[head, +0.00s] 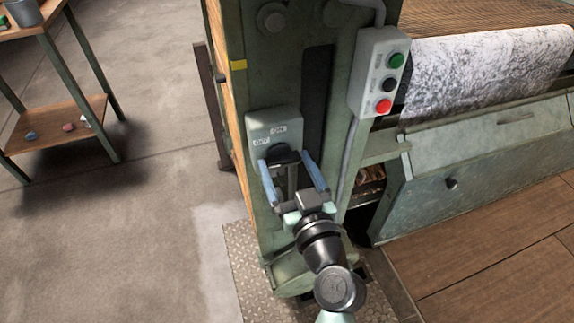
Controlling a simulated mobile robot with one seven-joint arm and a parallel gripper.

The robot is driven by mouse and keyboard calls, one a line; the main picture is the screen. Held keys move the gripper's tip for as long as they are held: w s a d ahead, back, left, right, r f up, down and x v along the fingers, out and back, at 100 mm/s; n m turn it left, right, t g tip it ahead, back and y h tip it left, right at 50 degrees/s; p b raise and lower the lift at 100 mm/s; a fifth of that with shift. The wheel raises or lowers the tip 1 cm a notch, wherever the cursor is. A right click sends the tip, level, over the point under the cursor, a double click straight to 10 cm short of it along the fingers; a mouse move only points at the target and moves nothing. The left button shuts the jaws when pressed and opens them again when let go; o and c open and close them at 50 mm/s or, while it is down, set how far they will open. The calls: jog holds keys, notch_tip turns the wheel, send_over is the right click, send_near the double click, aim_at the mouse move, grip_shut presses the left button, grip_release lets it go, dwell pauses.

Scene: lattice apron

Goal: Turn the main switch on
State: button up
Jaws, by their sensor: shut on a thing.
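The main switch (265,124) is a grey-green box on the front of the machine's green post, with small ON and OFF labels. Its dark rotary knob (283,152) sits low on the box, between my fingers. My gripper (285,160) reaches up to it from below, with one blue finger on each side, shut on the knob. The ON label is above the knob and the OFF label is to its upper left. The fingers partly cover the knob, so I cannot tell which label it points to.
A grey button box (379,75) with green, black and red buttons hangs to the right, its cable running down the post. A sloped green panel (480,160) is at the right. A wooden shelf stand (60,125) stands at the left. Open concrete floor (150,220) lies left of the post.

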jog(key=m, duration=0.4)
jog(key=shift+d, duration=0.1)
jog(key=m, duration=0.4)
jog(key=shift+m, duration=0.4)
jog(key=m+p, duration=0.1)
jog(key=m, duration=0.3)
jog(key=shift+d+f, duration=0.1)
jog(key=m+p, duration=0.1)
jog(key=m, duration=0.3)
jog(key=shift+w+d+f+m+p, duration=0.1)
jog(key=shift+m+p, duration=0.2)
jog(key=o, duration=1.1)
